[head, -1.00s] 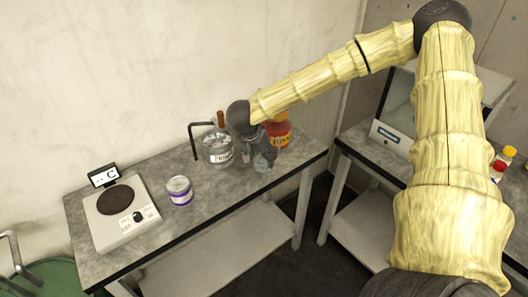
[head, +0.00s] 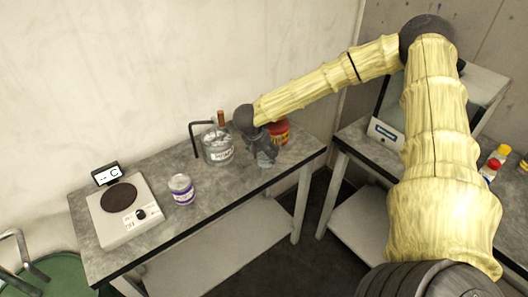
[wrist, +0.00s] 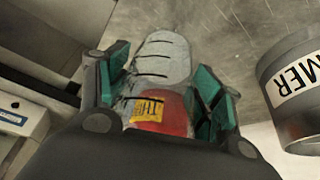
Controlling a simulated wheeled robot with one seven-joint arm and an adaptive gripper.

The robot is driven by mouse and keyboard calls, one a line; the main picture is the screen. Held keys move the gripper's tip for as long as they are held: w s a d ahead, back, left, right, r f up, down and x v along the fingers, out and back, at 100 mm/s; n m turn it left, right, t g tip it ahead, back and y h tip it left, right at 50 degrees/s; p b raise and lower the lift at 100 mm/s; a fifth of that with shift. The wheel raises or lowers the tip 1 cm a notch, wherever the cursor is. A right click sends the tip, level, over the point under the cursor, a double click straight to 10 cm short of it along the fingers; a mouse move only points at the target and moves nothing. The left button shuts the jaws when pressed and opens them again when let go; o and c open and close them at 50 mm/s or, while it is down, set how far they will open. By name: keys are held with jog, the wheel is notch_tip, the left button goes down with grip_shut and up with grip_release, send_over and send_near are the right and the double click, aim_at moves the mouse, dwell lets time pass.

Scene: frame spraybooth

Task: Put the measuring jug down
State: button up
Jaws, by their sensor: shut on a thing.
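My gripper (wrist: 165,78) is shut on the measuring jug (wrist: 166,58), a pale translucent vessel with dark graduation lines. The green finger pads press on both its sides. In the head view the jug (head: 267,159) shows only partly below my gripper (head: 262,148), at the right part of the grey bench (head: 233,190). I cannot tell whether its base touches the bench top.
A red jar with a yellow label (head: 280,133) stands close behind the jug. A metal can with a bent black rod (head: 217,150) is left of it. A purple-banded tin (head: 181,189) and a hotplate (head: 135,224) stand further left, with bare bench between.

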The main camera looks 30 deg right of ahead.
jog(key=o, duration=1.2)
jog(key=shift+f, duration=0.1)
jog(key=shift+o, duration=0.2)
jog(key=b+v, duration=0.2)
jog(key=v, duration=1)
